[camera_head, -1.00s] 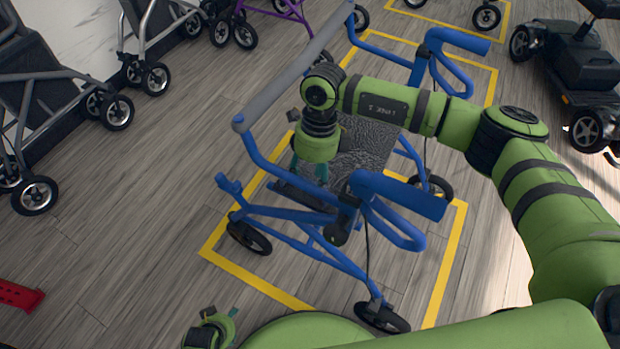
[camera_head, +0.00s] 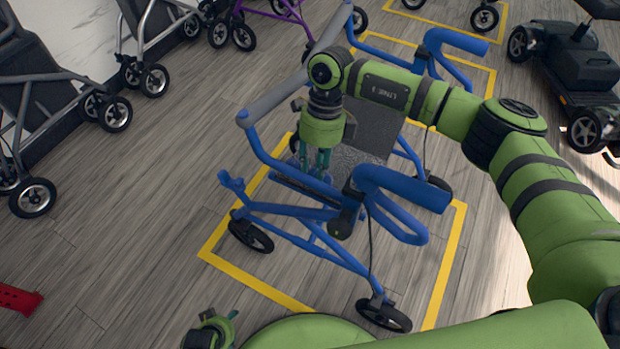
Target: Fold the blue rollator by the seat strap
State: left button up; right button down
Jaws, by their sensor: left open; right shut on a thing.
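The blue rollator (camera_head: 299,211) stands upright on its wheels inside a yellow floor outline. Its grey textured seat (camera_head: 352,157) shows a crease, with the far part tilted up. My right gripper (camera_head: 316,174) reaches in from above between the side frames, fingers down. It is shut at the near-left edge of the seat, on the seat strap, which is mostly hidden by the fingers and blue tubes. My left gripper (camera_head: 226,322) is open and empty at the bottom, apart from the rollator and near its front wheel.
Grey walkers (camera_head: 60,85) stand along the left wall and a purple one (camera_head: 280,12) at the back. A dark scooter (camera_head: 580,75) stands at the right. A red object (camera_head: 20,299) lies at the lower left. The floor left of the rollator is clear.

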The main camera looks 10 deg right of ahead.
jog(key=w+d+r, duration=0.7)
jog(key=w+r, duration=0.3)
jog(key=r, duration=0.1)
jog(key=shift+d+r, duration=0.2)
jog(key=shift+d, duration=0.1)
